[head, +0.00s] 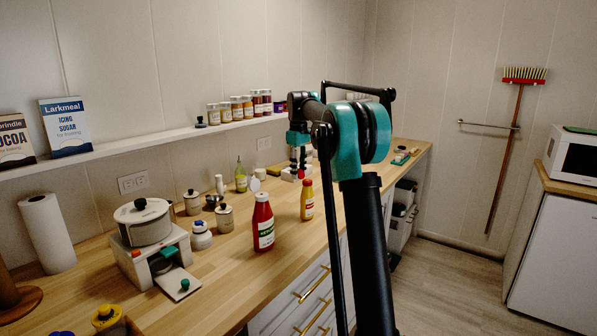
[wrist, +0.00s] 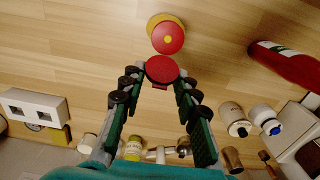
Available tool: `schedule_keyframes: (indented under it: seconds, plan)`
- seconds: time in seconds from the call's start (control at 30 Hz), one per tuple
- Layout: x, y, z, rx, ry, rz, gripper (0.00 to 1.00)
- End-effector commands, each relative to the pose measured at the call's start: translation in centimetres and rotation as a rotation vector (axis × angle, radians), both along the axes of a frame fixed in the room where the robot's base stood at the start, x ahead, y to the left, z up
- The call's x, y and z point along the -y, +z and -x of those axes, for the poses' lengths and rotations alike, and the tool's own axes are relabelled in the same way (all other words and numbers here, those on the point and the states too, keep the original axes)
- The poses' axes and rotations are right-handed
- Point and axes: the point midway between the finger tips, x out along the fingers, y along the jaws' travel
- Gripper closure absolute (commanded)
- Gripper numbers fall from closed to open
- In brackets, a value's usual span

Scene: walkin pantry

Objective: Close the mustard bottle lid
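The mustard bottle (head: 307,202) is yellow with a red top and stands upright on the wooden counter. In the wrist view I look down on its red cap (wrist: 168,38), which has a small yellow spot in the middle. The lid (wrist: 162,69) is a red disc beside the cap, swung open toward my gripper. My gripper (wrist: 161,77) is open, with one finger on each side of the lid's near edge. I cannot tell whether either finger touches it. In the head view my gripper (head: 298,172) hangs close to the bottle's top, behind it.
A red ketchup bottle (head: 263,224) stands left of the mustard. Canisters (head: 225,218), a cooker (head: 145,225) and an oil bottle (head: 241,177) stand farther left and back. A shelf of jars (head: 236,107) runs along the wall. Bare counter (head: 225,260) lies in front of the ketchup.

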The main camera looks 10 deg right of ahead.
Motion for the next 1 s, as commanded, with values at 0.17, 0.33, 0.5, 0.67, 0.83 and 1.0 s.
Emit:
schedule_keyframes:
  seconds: [0.17, 0.33, 0.5, 0.67, 0.83, 1.0]
  plan:
    - [0.0, 0.0, 0.0, 0.0, 0.0, 0.0, 0.99]
    - [0.1, 0.1, 0.1, 0.011, -0.001, -0.013, 0.99]
    - [0.3, 0.2, 0.3, 0.054, -0.002, -0.056, 0.99]
    - [0.7, 0.4, 0.6, 0.131, -0.003, -0.131, 0.99]
    - [1.1, 0.5, 1.0, 0.238, -0.004, -0.238, 0.99]
    - [1.5, 0.6, 1.4, 0.354, -0.006, -0.352, 0.99]
